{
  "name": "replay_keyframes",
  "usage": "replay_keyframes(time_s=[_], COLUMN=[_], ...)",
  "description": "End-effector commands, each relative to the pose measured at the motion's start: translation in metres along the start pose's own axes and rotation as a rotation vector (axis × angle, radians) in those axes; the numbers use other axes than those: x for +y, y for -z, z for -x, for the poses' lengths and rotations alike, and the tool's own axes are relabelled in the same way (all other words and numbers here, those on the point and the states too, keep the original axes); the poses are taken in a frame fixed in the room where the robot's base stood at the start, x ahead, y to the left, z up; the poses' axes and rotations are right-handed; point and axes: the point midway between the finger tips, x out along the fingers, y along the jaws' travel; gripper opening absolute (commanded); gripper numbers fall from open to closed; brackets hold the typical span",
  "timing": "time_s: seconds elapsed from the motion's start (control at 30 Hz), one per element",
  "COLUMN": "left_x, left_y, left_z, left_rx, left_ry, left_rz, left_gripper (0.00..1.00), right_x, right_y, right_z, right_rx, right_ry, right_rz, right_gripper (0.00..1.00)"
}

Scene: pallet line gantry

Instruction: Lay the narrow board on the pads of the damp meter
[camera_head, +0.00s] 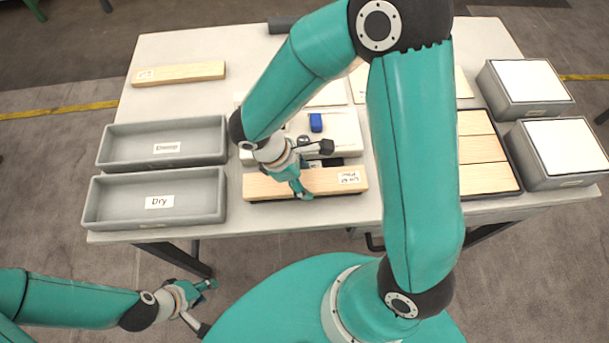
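A narrow pale board (328,181) with a white label at its right end lies level along the front of the white damp meter (345,127). Dark parts of the meter show just behind the board, and the board hides what is directly under it. I cannot tell whether it rests on the pads. My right gripper (301,188) is at the board's middle, with one teal finger reaching over its near edge. The other finger is hidden, so its grip is unclear. My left gripper (210,287) is open and empty, off the table's front edge at lower left.
Two grey trays, one labelled Damp (112,157) and one labelled Dry (100,207), stand at the left. Another board (190,72) lies at the back left. Boards on a dark tray (482,150) and two grey boxes (535,108) (574,183) are at the right. My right arm hides part of the middle.

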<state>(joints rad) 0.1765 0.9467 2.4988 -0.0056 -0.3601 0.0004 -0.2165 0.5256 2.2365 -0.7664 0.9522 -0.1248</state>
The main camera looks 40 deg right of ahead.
Motion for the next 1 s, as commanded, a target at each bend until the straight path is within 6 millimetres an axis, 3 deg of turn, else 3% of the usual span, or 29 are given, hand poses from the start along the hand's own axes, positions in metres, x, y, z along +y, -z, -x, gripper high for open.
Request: replay_keyframes(time_s=[0.03,0.13,0.57,0.77,1.0], left_x=[0.0,0.0,0.001,0.002,0.002], left_y=[0.0,0.0,0.0,0.0,0.0], left_z=[0.0,0.0,0.003,0.004,0.005], left_rx=[0.0,0.0,0.0,0.0,0.0], left_ry=[0.0,0.0,0.0,0.0,0.0], left_rz=[0.0,0.0,0.0,0.0,0.0], left_gripper=[0.4,0.4,0.4,0.4,0.4], right_x=[0.0,0.0,0.001,0.001,0.001], right_y=[0.0,0.0,-0.001,0.0,0.001], right_z=[0.0,0.0,0.006,0.035,0.084], right_rx=[0.001,0.001,0.001,0.005,0.005], right_ry=[0.0,0.0,-0.002,-0.005,-0.005], right_rz=[0.0,0.0,0.001,0.001,0.0], right_gripper=[0.72,0.87,0.87,0.87,0.87])
